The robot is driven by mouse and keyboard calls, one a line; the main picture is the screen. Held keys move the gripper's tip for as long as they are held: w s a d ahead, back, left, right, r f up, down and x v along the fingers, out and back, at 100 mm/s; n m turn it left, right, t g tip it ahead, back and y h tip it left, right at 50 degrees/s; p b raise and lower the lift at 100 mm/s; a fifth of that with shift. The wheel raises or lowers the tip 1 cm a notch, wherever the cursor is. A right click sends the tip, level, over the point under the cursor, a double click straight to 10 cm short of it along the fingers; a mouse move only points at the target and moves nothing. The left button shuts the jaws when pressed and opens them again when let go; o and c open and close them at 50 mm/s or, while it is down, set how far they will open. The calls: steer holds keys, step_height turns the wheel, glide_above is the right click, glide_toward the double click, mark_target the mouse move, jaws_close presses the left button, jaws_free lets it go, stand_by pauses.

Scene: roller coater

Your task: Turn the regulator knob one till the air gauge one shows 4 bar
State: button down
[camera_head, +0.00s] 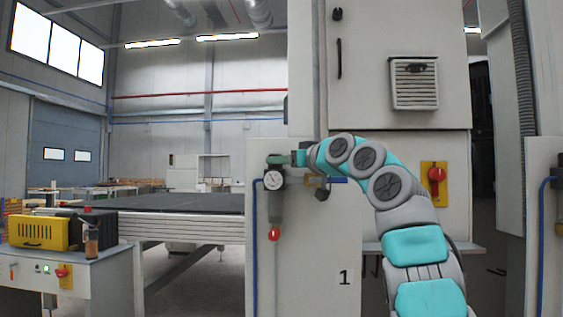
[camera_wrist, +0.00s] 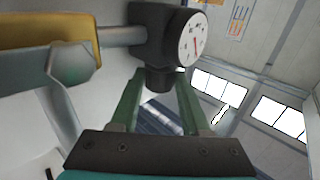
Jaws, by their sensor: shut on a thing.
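The air gauge (camera_head: 273,180) is a small round white dial on the regulator, on the cabinet panel marked 1. In the wrist view the gauge (camera_wrist: 194,40) shows a red needle, but its numbers are too small to read. The dark regulator knob (camera_wrist: 159,79) sticks out from the black regulator body (camera_wrist: 158,32). My gripper (camera_wrist: 158,88) has one green finger on each side of the knob and is shut on it. In the head view my gripper (camera_head: 290,159) reaches the top of the regulator from the right; the knob is hard to make out there.
A yellow pipe fitting (camera_wrist: 45,30) and grey pipe lie close beside the regulator in the wrist view. Below the gauge hangs a red part (camera_head: 274,234). A blue hose (camera_head: 255,240) runs down the panel's left edge. A red switch (camera_head: 436,174) is on the machine at right.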

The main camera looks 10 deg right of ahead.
steer(key=shift+s+a+m+t+h+b, duration=0.1)
steer(key=shift+a+m+t+h+b, duration=0.1)
steer(key=shift+m+t+h+b, duration=0.25)
steer(key=shift+m+h+b, duration=0.25)
steer(key=shift+h+b, duration=0.1)
steer(key=shift+h, duration=0.2)
steer(key=c, duration=0.7)
jaws_free()
steer(key=shift+o, duration=0.2)
